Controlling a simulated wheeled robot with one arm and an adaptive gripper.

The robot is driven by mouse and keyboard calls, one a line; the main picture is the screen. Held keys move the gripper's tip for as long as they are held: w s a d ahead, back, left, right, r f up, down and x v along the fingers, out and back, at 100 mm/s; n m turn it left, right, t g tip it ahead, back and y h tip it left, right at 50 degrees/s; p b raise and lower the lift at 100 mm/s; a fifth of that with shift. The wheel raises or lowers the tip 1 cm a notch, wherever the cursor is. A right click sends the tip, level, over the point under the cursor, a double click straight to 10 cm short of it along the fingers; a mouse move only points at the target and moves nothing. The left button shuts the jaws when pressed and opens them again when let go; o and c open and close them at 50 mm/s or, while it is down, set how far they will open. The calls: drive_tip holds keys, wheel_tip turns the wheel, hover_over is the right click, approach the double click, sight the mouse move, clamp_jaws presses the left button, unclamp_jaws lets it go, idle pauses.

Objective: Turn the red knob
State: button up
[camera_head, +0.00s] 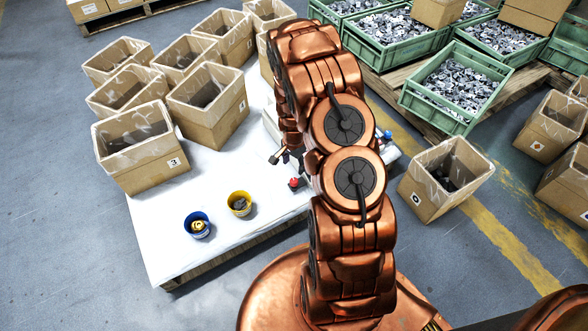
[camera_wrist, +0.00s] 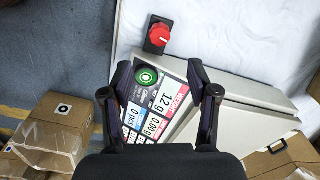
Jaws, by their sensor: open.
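The red knob (camera_wrist: 159,35) sits on a small black base on the white sheet, near the top of the wrist view. It also shows in the head view (camera_head: 294,183), just left of my arm. My gripper (camera_wrist: 160,75) is open, with its two dark fingers apart and nothing held. In the wrist view the knob lies beyond the fingertips, apart from them. Between the fingers I see a scale panel (camera_wrist: 160,108) with a green round button (camera_wrist: 146,76). In the head view my arm hides most of the scale.
On the white-covered table (camera_head: 170,265) stand a blue cup (camera_head: 197,225), a yellow cup (camera_head: 240,204) and several cardboard boxes. An open box (camera_head: 445,180) stands on the floor to the right. Green crates (camera_head: 455,85) of metal parts are behind. The table's front-left corner is clear.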

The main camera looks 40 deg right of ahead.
drive_tip(key=shift+r, duration=0.9)
drive_tip(key=s+a+r+n+p, duration=0.25)
drive_tip(key=a+r+p, duration=0.2)
drive_tip(key=r, duration=0.85)
drive_tip(key=s+a+r+n+p, duration=0.2)
drive_tip(key=s+a+r+p, duration=0.3)
drive_tip(key=r, duration=0.8)
drive_tip(key=s+a+r+n+p, duration=0.1)
drive_tip(key=a+r+n+p, duration=0.2)
drive_tip(key=r+p, duration=0.7)
drive_tip(key=s+a+r+n+p, duration=0.2)
drive_tip(key=s+r+p, duration=0.2)
drive_tip(key=s+r, duration=0.3)
drive_tip(key=s+a+r+n+g+p, duration=0.1)
drive_tip(key=s+a+r+n+p, duration=0.2)
drive_tip(key=s+r, duration=0.4)
drive_tip(key=s+a+r+n+p, duration=0.2)
drive_tip(key=s+r+p, duration=0.4)
drive_tip(key=r, duration=1.1)
drive_tip(key=shift+s+a+n+g, duration=0.4)
drive_tip(key=shift+s+a, duration=0.35)
drive_tip(key=shift+s, duration=0.25)
drive_tip(key=shift+c, duration=0.4)
